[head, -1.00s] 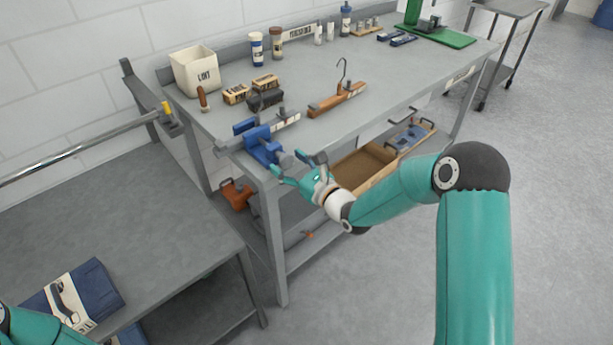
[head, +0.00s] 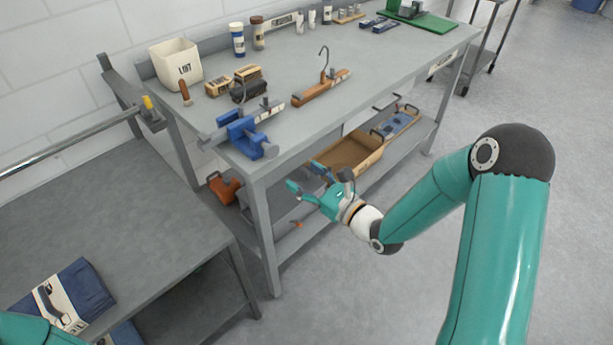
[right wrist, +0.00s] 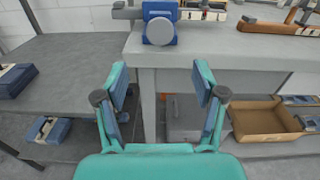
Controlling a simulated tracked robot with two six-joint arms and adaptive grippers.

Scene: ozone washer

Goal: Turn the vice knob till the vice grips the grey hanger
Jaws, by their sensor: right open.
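The blue vice (head: 238,134) is fixed at the front left corner of the workbench, and it also shows at the top of the right wrist view (right wrist: 160,9). Its round grey knob (right wrist: 161,31) faces my right wrist camera. The grey hanger (head: 264,112) lies across the vice, its labelled arm reaching right over the bench; I cannot tell how tightly the jaws hold it. My right gripper (head: 304,177) is open and empty, in front of the bench and below the vice, apart from the knob. My left gripper is out of view.
A wooden hanger (head: 322,88) lies right of the vice. Brushes (head: 247,78), a white bin (head: 175,63) and a wooden-handled tool (head: 184,92) stand behind it. A cardboard tray (head: 345,153) sits on the lower shelf.

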